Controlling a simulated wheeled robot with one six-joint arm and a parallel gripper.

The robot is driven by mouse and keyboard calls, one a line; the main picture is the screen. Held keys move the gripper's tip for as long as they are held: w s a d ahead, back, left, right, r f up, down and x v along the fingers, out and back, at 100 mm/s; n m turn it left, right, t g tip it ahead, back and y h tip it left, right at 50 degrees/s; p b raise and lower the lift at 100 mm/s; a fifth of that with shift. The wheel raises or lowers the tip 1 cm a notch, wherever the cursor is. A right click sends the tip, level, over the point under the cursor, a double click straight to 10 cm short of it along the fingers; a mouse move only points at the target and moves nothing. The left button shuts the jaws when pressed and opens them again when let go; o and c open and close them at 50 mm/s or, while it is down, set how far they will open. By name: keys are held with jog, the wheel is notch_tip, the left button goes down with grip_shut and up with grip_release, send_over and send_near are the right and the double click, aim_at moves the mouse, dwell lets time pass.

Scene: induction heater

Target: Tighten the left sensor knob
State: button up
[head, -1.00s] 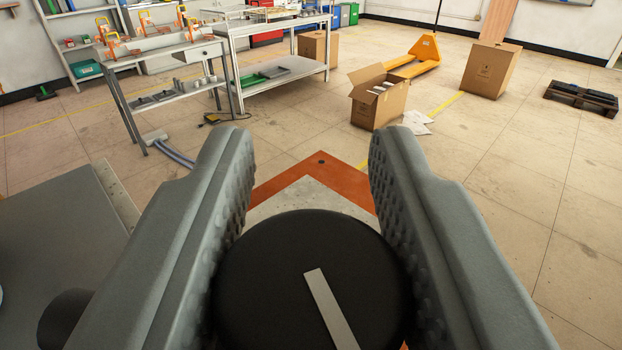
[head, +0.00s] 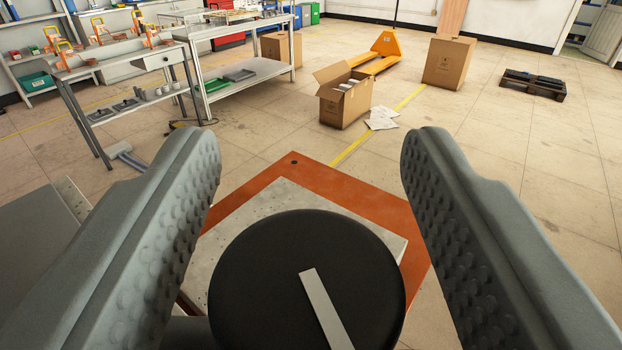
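A round black knob (head: 260,275) with a pale grey pointer bar (head: 326,310) on its face is at the bottom centre of the head view. The bar slants from upper left to lower right. My gripper (head: 311,165) is open, with one grey studded finger on each side of the knob.
Behind the knob is a light plate with an orange-red border (head: 340,180). A grey surface (head: 40,245) is at the left. Further off stand a workbench (head: 120,70), an open carton (head: 342,98), a closed carton (head: 449,62), a yellow pallet jack (head: 384,45) and a dark pallet (head: 532,85). Open floor lies right.

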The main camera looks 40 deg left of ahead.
jog(key=v, duration=1.7)
jog(key=shift+s+d, duration=0.15)
